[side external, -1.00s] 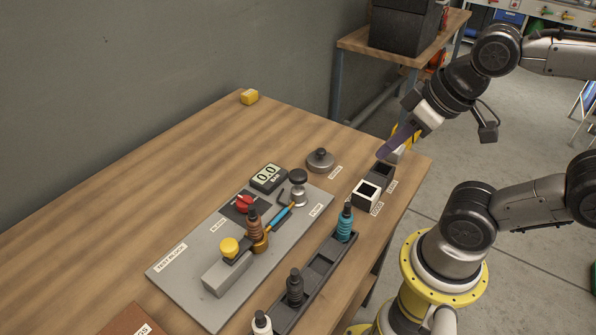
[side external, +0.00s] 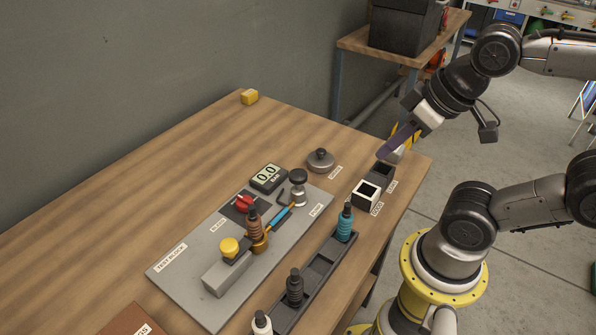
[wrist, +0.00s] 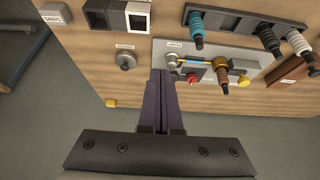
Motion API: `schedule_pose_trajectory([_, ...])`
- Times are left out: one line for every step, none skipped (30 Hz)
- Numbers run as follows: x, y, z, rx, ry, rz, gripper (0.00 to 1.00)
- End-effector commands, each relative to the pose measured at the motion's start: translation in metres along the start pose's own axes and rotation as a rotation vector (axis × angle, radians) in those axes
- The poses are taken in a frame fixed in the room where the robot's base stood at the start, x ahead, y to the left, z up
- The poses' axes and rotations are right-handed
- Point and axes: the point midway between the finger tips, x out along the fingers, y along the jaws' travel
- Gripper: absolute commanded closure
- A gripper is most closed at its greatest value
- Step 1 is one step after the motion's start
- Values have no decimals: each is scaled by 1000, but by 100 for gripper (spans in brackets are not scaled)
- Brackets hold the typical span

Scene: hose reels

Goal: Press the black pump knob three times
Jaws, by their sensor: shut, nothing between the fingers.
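The pump knob (side external: 298,175) is a dark, round cap on a silver post at the far right end of the grey test-block plate (side external: 190,265), near the PUMP label. In the wrist view the pump (wrist: 172,60) shows just beyond and right of my fingertips. My gripper (side external: 382,156) has purple fingers, shut and empty. It hangs above the table's right side, apart from the pump. The fingers also show in the wrist view (wrist: 160,73). The gauge (side external: 268,177) beside the pump reads 0.0 BAR.
A red bleed knob (side external: 245,203), a brown fitting (side external: 254,225) and a yellow knob (side external: 229,247) stand on the plate. A dark rack (side external: 318,272) holds several fittings. A round grey lidded piece (side external: 320,160) and two square bins (side external: 366,194) are nearby.

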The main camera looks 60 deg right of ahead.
Motion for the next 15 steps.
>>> schedule_pose_trajectory([0, 0, 0, 0, 0, 0, 100])
schedule_pose_trajectory([0, 0, 0, 0, 0, 0, 100])
schedule_pose_trajectory([0, 0, 0, 3, 0, 0, 100])
schedule_pose_trajectory([0, 0, 0, 8, 0, 0, 100])
schedule_pose_trajectory([0, 0, 0, 17, 0, 0, 100])
schedule_pose_trajectory([0, 0, -1, 35, 3, 0, 100])
schedule_pose_trajectory([0, 0, -1, 56, 5, 0, 100])
schedule_pose_trajectory([0, 0, -2, 83, 10, -2, 100])
schedule_pose_trajectory([0, -1, -4, 128, 19, -5, 100])
schedule_pose_trajectory([0, -2, -7, 169, 29, -9, 100])
schedule_pose_trajectory([-1, -2, -10, 216, 40, -15, 100])
schedule_pose_trajectory([-1, -4, -14, 287, 56, -26, 100])
schedule_pose_trajectory([-2, -5, -18, 345, 70, -36, 100])
schedule_pose_trajectory([-2, -6, -22, 405, 81, -47, 100])
schedule_pose_trajectory([-2, -8, -28, 488, 96, -64, 100])
